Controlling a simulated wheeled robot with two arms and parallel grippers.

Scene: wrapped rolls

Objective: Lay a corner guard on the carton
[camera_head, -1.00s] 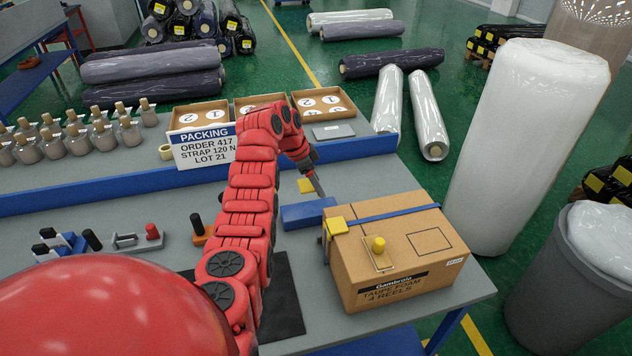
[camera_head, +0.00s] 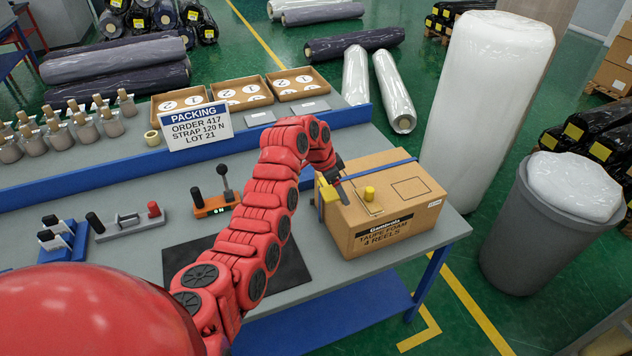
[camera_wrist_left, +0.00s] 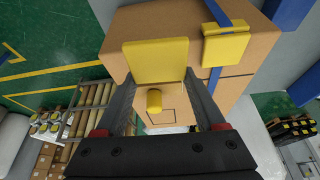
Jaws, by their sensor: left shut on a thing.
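The brown carton (camera_head: 395,210) stands on the grey table at the right, with a blue strap (camera_head: 385,171) over its top. My left gripper (camera_head: 337,180) is over the carton's left end, shut on a yellow corner guard (camera_wrist_left: 155,60). In the left wrist view this guard lies between the fingers, in front of the carton. A second yellow guard (camera_wrist_left: 223,43) sits at the carton edge on the strap. In the head view the arm and overlap make the guards hard to separate; contact cannot be told. A yellow knob (camera_head: 369,192) stands on the carton top. My right gripper is not in view.
A blue rail (camera_head: 130,170) crosses the table behind, with a packing sign (camera_head: 197,126) at it. An orange-based lever tool (camera_head: 214,204) and a dark mat (camera_head: 285,266) lie left of the carton. A tall white wrapped roll (camera_head: 485,100) stands beyond the table's right end.

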